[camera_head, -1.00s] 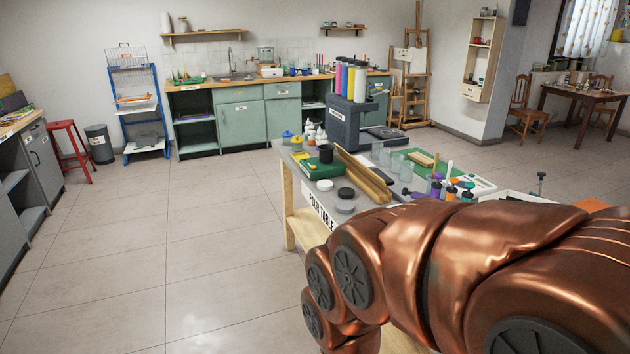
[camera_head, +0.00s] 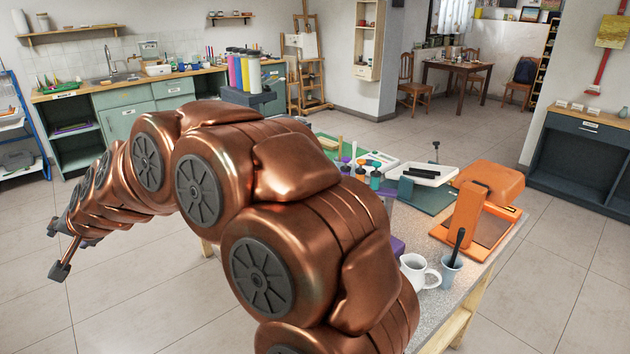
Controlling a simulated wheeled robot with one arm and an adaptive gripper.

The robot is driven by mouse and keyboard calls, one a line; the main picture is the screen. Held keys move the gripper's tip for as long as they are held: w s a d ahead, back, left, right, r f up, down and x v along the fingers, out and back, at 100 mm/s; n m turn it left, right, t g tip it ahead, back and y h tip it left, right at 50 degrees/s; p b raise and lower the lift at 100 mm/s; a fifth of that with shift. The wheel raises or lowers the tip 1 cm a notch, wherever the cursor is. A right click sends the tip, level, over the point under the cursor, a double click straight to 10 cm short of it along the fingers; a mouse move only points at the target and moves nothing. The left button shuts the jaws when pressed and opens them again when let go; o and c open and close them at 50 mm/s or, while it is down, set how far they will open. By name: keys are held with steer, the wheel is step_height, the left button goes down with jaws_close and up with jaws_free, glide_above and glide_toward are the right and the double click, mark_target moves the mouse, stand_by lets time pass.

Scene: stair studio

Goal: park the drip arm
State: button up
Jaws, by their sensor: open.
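A dark dispenser unit (camera_head: 249,97) with several upright coloured bottles (camera_head: 243,72) stands at the far end of the work table (camera_head: 452,249). My arm hides its lower part and front. I cannot single out a drip arm on it in this view; it may be hidden behind my arm. My gripper (camera_head: 59,250) is at the far left, over the open floor beyond the table's left side. It is open with nothing between its fingers, well apart from the dispenser.
An orange press (camera_head: 487,190), a white mug (camera_head: 420,271), a blue cup with a dark brush (camera_head: 450,272) and a black-and-white tray (camera_head: 422,174) crowd the table's right part. A green sink counter (camera_head: 124,108) lines the back wall. Floor at the right is clear.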

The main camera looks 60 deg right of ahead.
steer(key=w+d+r+m+t+h, duration=0.25)
steer(key=w+d+m, duration=0.25)
steer(key=w+d, duration=0.35)
steer(key=w+d+f+m+g+h, duration=0.15)
steer(key=d+m+h, duration=0.85)
steer(key=d, duration=1.2)
steer(key=s+d+f+m+g+h, duration=0.3)
steer(key=s+d+m+g+h, duration=0.15)
steer(key=d, duration=0.45)
steer(key=s+d+f+m+g, duration=0.2)
steer(key=s+d+m+g, duration=0.1)
steer(key=s+m+g, duration=0.1)
steer(key=s+d+f+m+g, duration=0.2)
steer(key=s+d+m+g, duration=0.2)
steer(key=s, duration=0.5)
steer(key=s+d+f+m+g+h, duration=0.1)
steer(key=s+d+f+m+g, duration=0.2)
steer(key=s+g, duration=0.4)
steer(key=shift+s+d+m, duration=0.1)
steer(key=shift+d+m, duration=0.45)
steer(key=shift+d, duration=0.1)
steer(key=shift+p+x, duration=1.15)
steer(key=shift+x, duration=2.75)
